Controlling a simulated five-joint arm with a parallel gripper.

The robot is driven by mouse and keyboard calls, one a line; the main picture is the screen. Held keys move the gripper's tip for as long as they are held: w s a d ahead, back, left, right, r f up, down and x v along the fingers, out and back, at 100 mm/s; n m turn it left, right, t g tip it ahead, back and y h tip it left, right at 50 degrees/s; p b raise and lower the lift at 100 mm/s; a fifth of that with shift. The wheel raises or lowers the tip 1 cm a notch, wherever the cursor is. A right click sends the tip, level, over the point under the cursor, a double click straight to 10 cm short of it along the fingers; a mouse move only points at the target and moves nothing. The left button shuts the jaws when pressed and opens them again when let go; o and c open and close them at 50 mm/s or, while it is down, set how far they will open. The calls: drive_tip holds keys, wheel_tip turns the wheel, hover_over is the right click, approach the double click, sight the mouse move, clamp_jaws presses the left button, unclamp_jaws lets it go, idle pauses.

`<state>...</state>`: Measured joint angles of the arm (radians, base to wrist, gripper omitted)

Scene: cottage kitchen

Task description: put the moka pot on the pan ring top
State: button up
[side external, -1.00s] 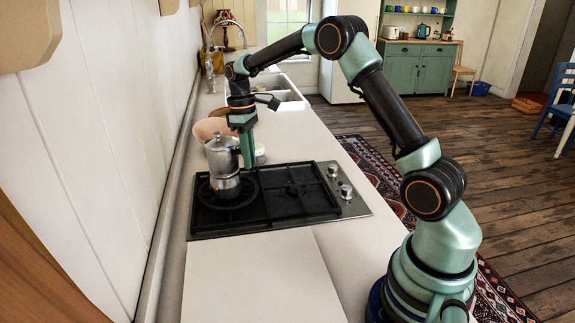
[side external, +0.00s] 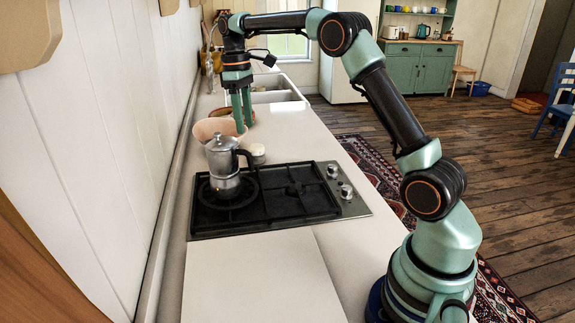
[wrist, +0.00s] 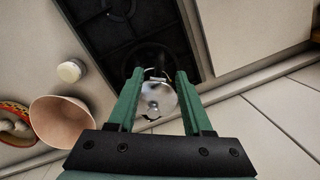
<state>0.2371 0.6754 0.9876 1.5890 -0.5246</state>
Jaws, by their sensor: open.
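The silver moka pot (side external: 223,165) stands upright on the left pan ring (side external: 213,203) of the black gas hob (side external: 270,212). Its dark handle points right in the side view. In the wrist view the moka pot (wrist: 157,98) shows from above, in line with the space between my fingers. My gripper (side external: 244,128) is open and empty, pointing down, higher than the pot and beyond it in the side view. Its two green fingers show apart in the wrist view (wrist: 160,72). Nothing touches the pot except the hob under it.
A pink bowl (side external: 208,128) and a small white-topped jar (side external: 258,150) stand just behind the hob. A reddish dish (wrist: 14,128) with contents lies beyond the bowl. The sink (side external: 280,93) is farther back, and the wall runs along the left. The pale counter in front is clear.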

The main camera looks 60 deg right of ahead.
drive_tip(key=s+a+r+m+t, duration=0.2)
drive_tip(key=s+a+r+t, duration=0.2)
drive_tip(key=s+a+r, duration=0.5)
drive_tip(key=s+a+f+m+t, duration=0.1)
drive_tip(key=s+a+f+t, duration=0.1)
drive_tip(key=s+f, duration=0.5)
drive_tip(key=s, duration=0.4)
drive_tip(key=shift+a+f+t, duration=0.2)
drive_tip(key=shift+a+t, duration=0.15)
drive_tip(key=shift+t, duration=0.05)
idle(0.5)
